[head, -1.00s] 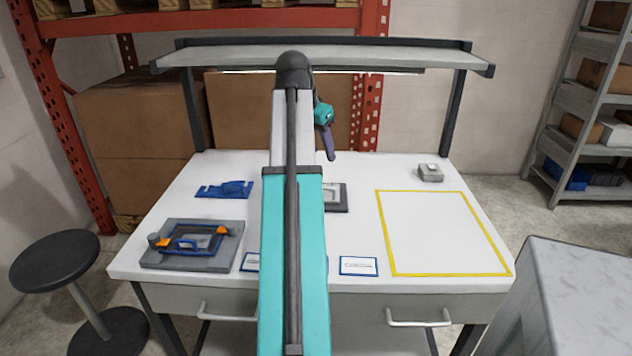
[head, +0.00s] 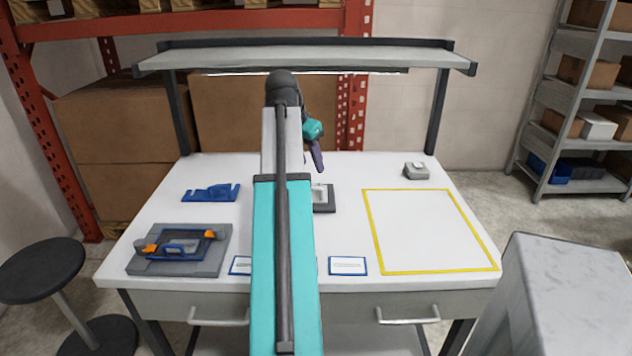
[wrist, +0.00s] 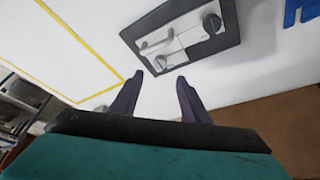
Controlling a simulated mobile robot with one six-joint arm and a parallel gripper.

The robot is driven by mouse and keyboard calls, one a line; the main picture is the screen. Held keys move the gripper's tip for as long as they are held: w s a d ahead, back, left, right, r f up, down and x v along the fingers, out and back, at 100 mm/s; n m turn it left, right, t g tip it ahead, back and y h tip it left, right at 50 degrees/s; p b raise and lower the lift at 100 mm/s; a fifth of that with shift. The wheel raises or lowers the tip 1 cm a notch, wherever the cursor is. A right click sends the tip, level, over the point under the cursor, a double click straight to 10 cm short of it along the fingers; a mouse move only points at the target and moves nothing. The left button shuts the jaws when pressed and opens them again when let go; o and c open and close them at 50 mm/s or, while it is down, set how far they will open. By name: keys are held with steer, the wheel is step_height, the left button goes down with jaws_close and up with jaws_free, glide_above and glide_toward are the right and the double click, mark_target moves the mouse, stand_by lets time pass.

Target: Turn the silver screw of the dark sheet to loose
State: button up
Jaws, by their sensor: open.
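The dark sheet (head: 330,205) lies on the white table, partly hidden behind my arm in the head view. In the wrist view the dark sheet (wrist: 234,40) carries a light grey plate with raised parts. A round silver screw (wrist: 211,23) with a dark slot sits near its right end. A second round part (wrist: 160,63) shows toward its lower left; I cannot tell what it is. My gripper (wrist: 160,79) is open and empty, its two dark fingers apart and short of the sheet. In the head view my gripper (head: 318,160) hangs above and behind the sheet.
A grey fixture (head: 142,267) with orange clamps and a blue frame stands at the table's left. A blue bracket (head: 210,193) lies behind it. A yellow outline (head: 376,230) marks an empty area at right. A small grey block (head: 416,171) stands behind it. A shelf (head: 310,60) spans overhead.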

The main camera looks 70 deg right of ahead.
mark_target(319, 185)
steer(key=shift+x, duration=4.65)
steer(key=shift+a, duration=0.1)
jaws_close()
